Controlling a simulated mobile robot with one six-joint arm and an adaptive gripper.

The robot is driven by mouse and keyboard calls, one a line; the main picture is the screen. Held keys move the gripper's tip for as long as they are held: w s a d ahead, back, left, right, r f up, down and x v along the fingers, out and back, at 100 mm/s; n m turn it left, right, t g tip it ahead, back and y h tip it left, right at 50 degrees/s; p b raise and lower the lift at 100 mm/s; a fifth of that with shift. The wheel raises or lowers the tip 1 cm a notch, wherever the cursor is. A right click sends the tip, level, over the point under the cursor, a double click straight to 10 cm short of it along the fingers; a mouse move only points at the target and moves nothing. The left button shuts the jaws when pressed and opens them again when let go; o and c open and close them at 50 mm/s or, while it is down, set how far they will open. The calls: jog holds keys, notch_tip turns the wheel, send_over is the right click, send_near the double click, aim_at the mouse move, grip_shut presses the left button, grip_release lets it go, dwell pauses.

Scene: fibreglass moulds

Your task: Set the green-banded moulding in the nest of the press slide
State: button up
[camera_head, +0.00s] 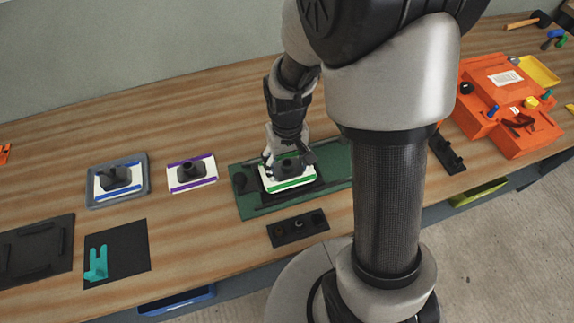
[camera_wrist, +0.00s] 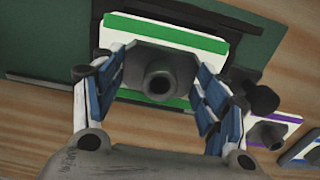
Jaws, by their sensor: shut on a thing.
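The green-banded moulding (camera_head: 277,186) is a white plate with green bands and a dark grey raised boss with a round spout. It also shows large in the wrist view (camera_wrist: 205,42). My gripper (camera_wrist: 160,85) has a finger on each side of the boss and is shut on it. In the head view my gripper (camera_head: 288,163) reaches down from above. The press slide (camera_head: 243,207) is a green bed with a black nest (camera_head: 318,188). The moulding is over the nest, roughly lined up with it; I cannot tell whether it touches. My fingers hide part of the boss.
A purple-banded moulding (camera_head: 204,180) lies left of the slide, and a blue-banded one (camera_head: 105,188) sits in a grey tray (camera_head: 144,181). A black strip with round knobs (camera_head: 274,240) lies in front. An orange machine (camera_head: 480,85) stands at right. Bench behind the slide is clear.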

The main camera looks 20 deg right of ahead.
jog(key=shift+f, duration=0.3)
jog(key=shift+f, duration=0.15)
jog(key=o, duration=1.4)
jog(key=shift+c, duration=0.2)
notch_tip(320, 180, up, 12)
jog(key=p, duration=0.4)
jog(key=shift+r, duration=0.25)
